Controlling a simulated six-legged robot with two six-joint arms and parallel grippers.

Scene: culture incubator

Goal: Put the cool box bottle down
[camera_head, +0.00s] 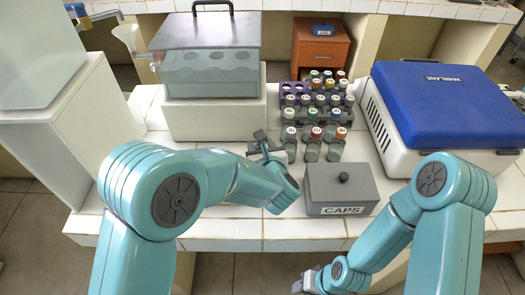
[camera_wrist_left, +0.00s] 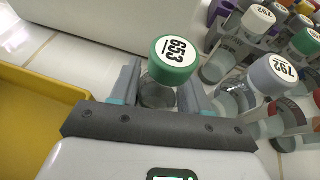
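A clear bottle with a green cap marked 653 (camera_wrist_left: 173,60) stands between the two fingers of my left gripper (camera_wrist_left: 160,92) in the left wrist view. The fingers lie close against both sides of its glass. Whether its base touches the tiled top is hidden. In the head view my left gripper (camera_head: 265,143) is left of the front bottles, and the green-capped bottle cannot be made out there. My right gripper (camera_head: 308,282) is low at the bottom edge, partly behind its arm; its fingers are unclear.
Several capped bottles stand in racks (camera_head: 318,112); a grey-capped one marked 792 (camera_wrist_left: 272,75) is close right of my left gripper. A grey CAPS box (camera_head: 340,190) is in front. A water bath (camera_head: 212,75) stands behind. A yellow tray (camera_wrist_left: 40,125) is at the left.

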